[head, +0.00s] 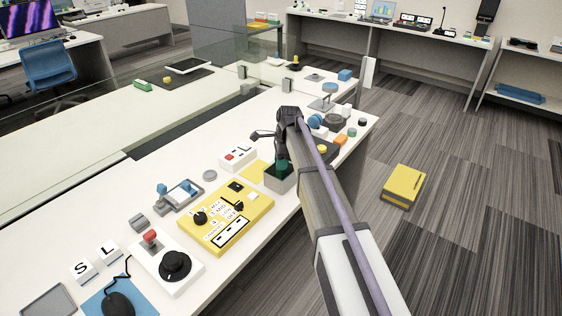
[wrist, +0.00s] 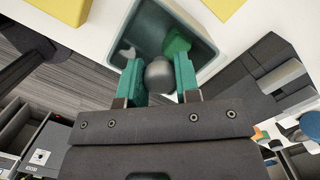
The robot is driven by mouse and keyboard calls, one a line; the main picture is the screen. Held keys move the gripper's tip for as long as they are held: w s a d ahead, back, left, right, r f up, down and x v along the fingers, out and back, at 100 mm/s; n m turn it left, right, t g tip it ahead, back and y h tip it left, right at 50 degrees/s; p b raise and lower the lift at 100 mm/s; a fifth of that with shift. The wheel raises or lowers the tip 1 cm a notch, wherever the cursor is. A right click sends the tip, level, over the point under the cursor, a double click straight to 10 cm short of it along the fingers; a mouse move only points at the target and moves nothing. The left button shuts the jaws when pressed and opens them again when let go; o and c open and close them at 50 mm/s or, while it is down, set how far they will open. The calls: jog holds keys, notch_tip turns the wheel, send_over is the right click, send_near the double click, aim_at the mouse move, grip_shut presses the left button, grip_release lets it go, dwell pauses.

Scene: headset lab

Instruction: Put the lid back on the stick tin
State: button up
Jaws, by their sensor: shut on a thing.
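The grey square tin (head: 279,183) stands near the table's front edge, with its mouth open in the wrist view (wrist: 207,47). A green piece (wrist: 178,44) and a pale piece (wrist: 127,52) show inside it. My gripper (head: 282,164) points down at the tin's mouth. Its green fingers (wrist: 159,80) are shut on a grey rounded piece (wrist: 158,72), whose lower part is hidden. I cannot tell whether this piece touches the tin. No lid is clearly identifiable; a flat grey disc (head: 210,175) lies on the table to the left.
A yellow control panel (head: 226,220) lies close left of the tin, with a white switch box (head: 238,156) behind it. Several small objects, including an orange block (head: 340,140), crowd the table's right end. A yellow case (head: 403,186) is on the floor.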

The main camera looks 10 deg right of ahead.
jog(key=shift+f, duration=0.15)
dwell(0.3)
jog(key=o, duration=1.5)
notch_tip(320, 180, up, 7)
jog(key=p, duration=0.7)
grip_shut()
dwell(0.6)
